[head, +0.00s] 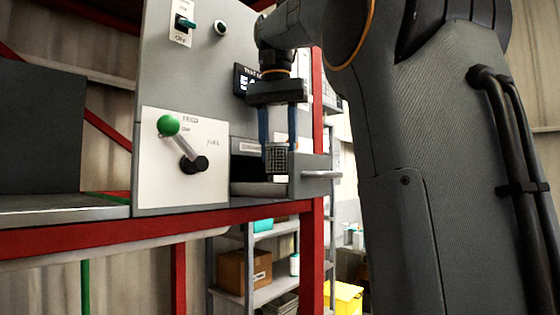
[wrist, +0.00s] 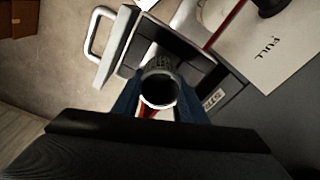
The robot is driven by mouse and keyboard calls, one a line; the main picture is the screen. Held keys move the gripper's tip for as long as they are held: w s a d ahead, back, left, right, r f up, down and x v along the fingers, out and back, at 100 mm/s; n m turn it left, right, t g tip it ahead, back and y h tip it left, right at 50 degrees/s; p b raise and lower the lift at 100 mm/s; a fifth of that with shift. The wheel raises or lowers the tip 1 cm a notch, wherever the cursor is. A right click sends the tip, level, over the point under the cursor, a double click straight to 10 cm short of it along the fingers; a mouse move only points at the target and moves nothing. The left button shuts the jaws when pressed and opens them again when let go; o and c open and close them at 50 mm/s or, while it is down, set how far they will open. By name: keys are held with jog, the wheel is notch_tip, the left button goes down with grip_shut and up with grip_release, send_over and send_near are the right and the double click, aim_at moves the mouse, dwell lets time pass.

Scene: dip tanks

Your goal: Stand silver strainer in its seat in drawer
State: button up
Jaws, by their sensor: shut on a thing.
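The silver strainer (head: 278,158) is a small mesh cylinder, and in the head view it is upright between the blue fingers of my gripper (head: 278,140). My gripper is shut on it from above. In the wrist view the strainer (wrist: 159,90) shows its round open top between the fingertips (wrist: 158,98). The drawer (head: 308,175) is pulled out of the grey cabinet, and the strainer is over or in its opening.
A white panel (head: 165,185) with a green-knobbed lever (head: 168,126) is left of the drawer. The drawer handle (head: 322,174) sticks out to the right. A red frame (head: 100,228) runs below. Shelves with a cardboard box (head: 243,271) stand behind.

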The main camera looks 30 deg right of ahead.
aim_at(280, 164)
jog(key=shift+d+f+p, duration=0.1)
jog(key=shift+f+p, duration=0.35)
jog(key=shift+f, duration=1.2)
jog(key=shift+f, duration=0.1)
jog(key=o, duration=1.1)
jog(key=shift+c, duration=0.2)
jog(key=shift+s+a+r+b, duration=0.1)
jog(key=shift+r+b, duration=0.05)
jog(key=shift+r, duration=1.15)
jog(key=shift+s+a+r+b, duration=0.1)
jog(key=shift+s+a+r, duration=0.05)
jog(key=shift+r, duration=1.1)
jog(key=shift+s+a+r+b, duration=0.1)
jog(key=shift+r+b, duration=0.05)
jog(key=shift+r, duration=1.15)
